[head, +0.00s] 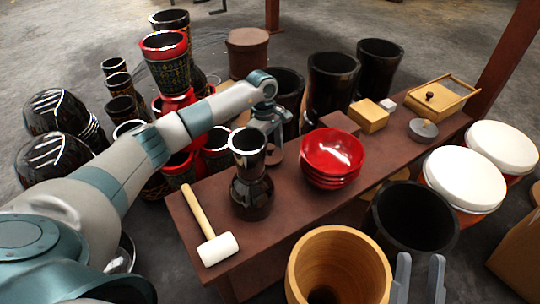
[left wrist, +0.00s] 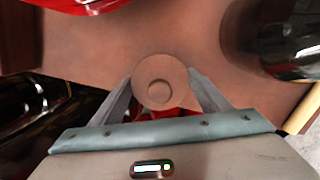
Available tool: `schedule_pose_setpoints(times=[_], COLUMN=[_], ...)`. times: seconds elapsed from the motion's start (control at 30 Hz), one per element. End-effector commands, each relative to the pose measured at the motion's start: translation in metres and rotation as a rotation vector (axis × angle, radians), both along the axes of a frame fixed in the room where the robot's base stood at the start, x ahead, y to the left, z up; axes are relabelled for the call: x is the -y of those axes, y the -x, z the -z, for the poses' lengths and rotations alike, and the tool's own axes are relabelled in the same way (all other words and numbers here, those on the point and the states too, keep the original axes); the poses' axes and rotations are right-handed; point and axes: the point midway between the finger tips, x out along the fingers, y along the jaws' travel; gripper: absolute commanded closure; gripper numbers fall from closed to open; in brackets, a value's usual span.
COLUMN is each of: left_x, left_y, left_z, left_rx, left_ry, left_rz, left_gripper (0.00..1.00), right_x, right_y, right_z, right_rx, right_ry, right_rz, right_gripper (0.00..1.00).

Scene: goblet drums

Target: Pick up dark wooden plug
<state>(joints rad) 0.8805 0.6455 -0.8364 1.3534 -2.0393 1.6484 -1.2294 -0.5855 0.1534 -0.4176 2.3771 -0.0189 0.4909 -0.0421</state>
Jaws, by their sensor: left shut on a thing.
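The dark wooden plug (left wrist: 172,72) is a round brown disc with a smaller circle in its middle. In the left wrist view it sits between the two fingers of my left gripper (left wrist: 160,90), which is shut on it. In the head view my left gripper (head: 272,128) is over the back edge of the reddish-brown bench, behind the black goblet drum; the plug is mostly hidden there. My right gripper (head: 420,278) is at the bottom right with its fingers apart and nothing visible between them.
On the bench (head: 290,222) stand a black goblet drum (head: 252,190), stacked red bowls (head: 333,155), a mallet (head: 215,240), a tan box (head: 369,118) and a grey lid (head: 424,129). A wooden drum (head: 338,270) and white-topped drums (head: 466,178) stand in front. Several drums crowd behind.

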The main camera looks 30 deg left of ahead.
Motion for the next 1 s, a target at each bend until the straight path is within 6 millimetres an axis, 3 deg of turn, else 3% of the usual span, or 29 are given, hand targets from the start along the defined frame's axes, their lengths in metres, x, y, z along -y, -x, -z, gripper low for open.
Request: schedule_pose_setpoints(times=[0.27, 0.7, 1.0], left_x=[0.0, -0.001, 0.0], left_y=[-0.001, -0.001, 0.0], left_z=[-0.012, -0.08, -0.101], left_rx=[0.002, 0.003, 0.0], left_ry=[0.0, -0.001, 0.0], left_rz=[0.0, 0.0, 0.0], left_gripper=[0.54, 0.54, 0.54], right_x=[-0.001, -0.017, -0.016], right_y=[-0.001, 0.004, -0.005], right_z=[-0.001, 0.028, 0.04], right_rx=[-0.009, -0.171, -0.236], right_ry=[0.004, 0.034, 0.065], right_rz=[-0.001, -0.026, -0.027], right_gripper=[0.69, 0.69, 0.69])
